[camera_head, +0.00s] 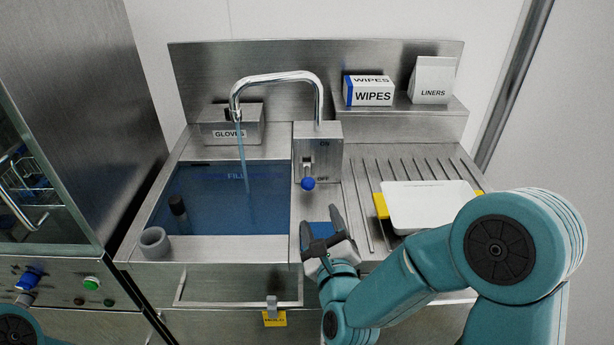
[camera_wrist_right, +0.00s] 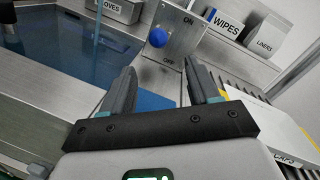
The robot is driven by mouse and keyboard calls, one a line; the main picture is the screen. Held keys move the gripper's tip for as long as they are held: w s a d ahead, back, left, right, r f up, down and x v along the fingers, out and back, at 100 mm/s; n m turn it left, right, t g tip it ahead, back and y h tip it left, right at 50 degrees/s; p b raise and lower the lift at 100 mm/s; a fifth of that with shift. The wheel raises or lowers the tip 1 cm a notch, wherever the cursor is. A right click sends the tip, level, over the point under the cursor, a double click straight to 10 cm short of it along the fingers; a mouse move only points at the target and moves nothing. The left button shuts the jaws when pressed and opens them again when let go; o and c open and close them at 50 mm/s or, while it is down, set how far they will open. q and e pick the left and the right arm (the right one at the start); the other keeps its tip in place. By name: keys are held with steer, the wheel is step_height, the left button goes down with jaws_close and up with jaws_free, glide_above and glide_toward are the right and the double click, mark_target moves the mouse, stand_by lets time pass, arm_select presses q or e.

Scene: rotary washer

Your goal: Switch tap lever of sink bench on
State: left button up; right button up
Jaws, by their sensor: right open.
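The tap lever has a blue ball knob (camera_head: 308,183) and sits on a steel block (camera_head: 318,142) marked ON above and OFF below. In the head view the knob hangs low, beside the OFF mark. It also shows in the right wrist view (camera_wrist_right: 157,38), beyond the fingertips. The chrome tap (camera_head: 283,77) arches left over the sink bench's basin (camera_head: 220,205), and a thin blue stream shows under its spout. My right gripper (camera_head: 320,220) is open and empty, below the knob and apart from it; its fingers (camera_wrist_right: 163,78) point towards the block. My left gripper is out of view.
A white tray (camera_head: 428,207) lies on the ribbed drainboard at right. A WIPES box (camera_head: 369,91) and LINERS box (camera_head: 433,80) stand on the back shelf. A GLOVES box (camera_head: 229,130) is behind the basin. A grey cup (camera_head: 155,242) stands at the front left rim.

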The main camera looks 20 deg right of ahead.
mark_target(308, 180)
steer(key=w+p, duration=0.1)
steer(key=w, duration=0.3)
steer(key=w+d+p, duration=0.1)
steer(key=w, duration=0.4)
steer(key=w+p, duration=0.1)
steer(key=w, duration=0.4)
steer(key=shift+w+d+f, duration=0.1)
steer(key=shift+w+d, duration=0.1)
steer(key=shift+d, duration=0.15)
